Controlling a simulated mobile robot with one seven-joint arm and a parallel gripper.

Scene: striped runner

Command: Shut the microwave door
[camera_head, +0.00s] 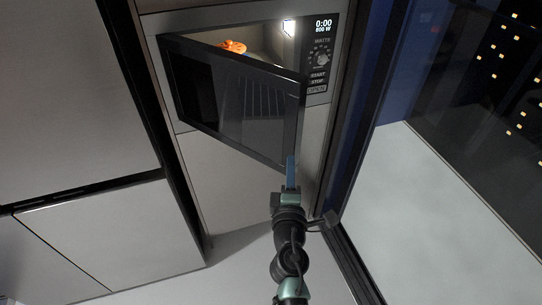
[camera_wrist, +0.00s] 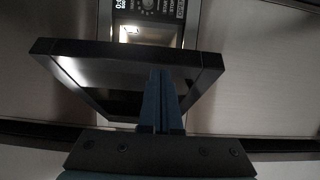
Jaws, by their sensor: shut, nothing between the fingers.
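The microwave (camera_head: 322,95) is built into a tall cabinet in the head view, with its cavity lit. Its dark door (camera_head: 240,98) is hinged on the left and stands part open, its free edge swung out toward me. An orange item (camera_head: 232,46) sits inside the cavity. My gripper (camera_head: 291,160) is shut and empty, at the lower right corner of the door. In the wrist view the door (camera_wrist: 80,48) lies just beyond my blue fingers (camera_wrist: 160,78), which overlap it. I cannot tell whether they touch it.
The control panel (camera_head: 321,55) with a display and dial is right of the cavity. Grey cabinet fronts (camera_head: 75,80) lie to the left. A window with night lights (camera_head: 500,75) is at the right. The pale floor (camera_head: 240,270) below is clear.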

